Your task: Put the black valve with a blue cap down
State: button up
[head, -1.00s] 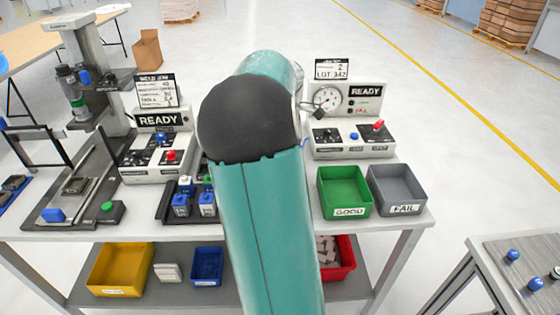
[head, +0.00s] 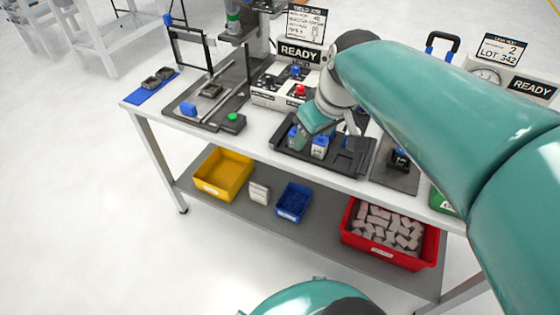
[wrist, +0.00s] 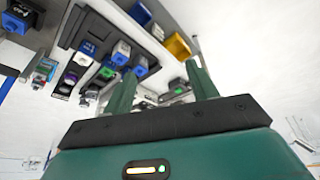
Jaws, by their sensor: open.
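Blue valves (head: 319,148) stand in that rack, partly behind or beside the gripper. In the wrist view my gripper (wrist: 163,86) has its two green fingers spread, with nothing seen between them.
A control box marked READY (head: 275,85) stands behind the rack. A press fixture (head: 215,95) is at the left. Yellow (head: 222,173), blue (head: 293,202) and red (head: 390,235) bins sit on the lower shelf. A green bin (head: 442,203) is partly hidden by my arm.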

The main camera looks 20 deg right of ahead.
jog(key=s+a+f+m+t, duration=0.1)
jog(key=s+a+m, duration=0.1)
jog(key=s+a, duration=0.4)
jog(key=a, duration=0.3)
jog(key=shift+s+f+t, duration=0.15)
jog(key=shift+s+t, duration=0.1)
jog(key=shift+t, duration=0.05)
jog(key=shift+a, duration=0.1)
jog(key=c, duration=0.5)
jog(key=shift+m, duration=0.3)
jog(key=shift+d, duration=0.25)
